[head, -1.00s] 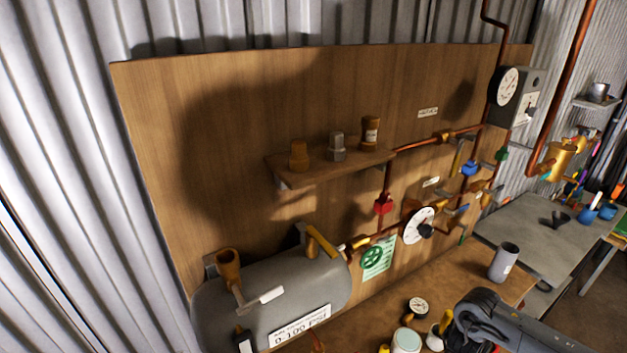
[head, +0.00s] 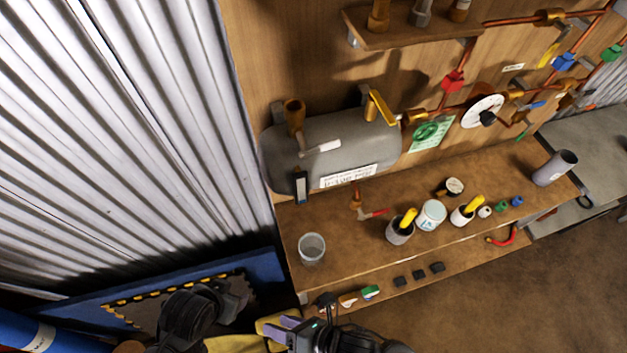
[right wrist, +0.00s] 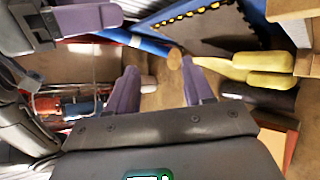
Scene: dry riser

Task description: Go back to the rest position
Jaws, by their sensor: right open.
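My right gripper (head: 284,328) is low in the head view, in front of the bench's near left corner, with purple fingers. In the right wrist view its two purple fingers (right wrist: 160,75) stand apart with nothing between them. Part of another gripper with a purple finger (right wrist: 85,20) shows at the upper left of that view; it looks like my left one, and its opening is not clear. Dark arm parts of mine also show at the bottom of the head view, left of the right gripper.
The wooden bench (head: 330,235) holds a clear cup (head: 311,248), a white tub (head: 431,214) and a grey cylinder (head: 555,168). A grey tank (head: 330,148) is behind. A blue-edged panel (head: 262,268) and yellow rounded objects (right wrist: 250,68) lie near my grippers. Brown floor lies open at right.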

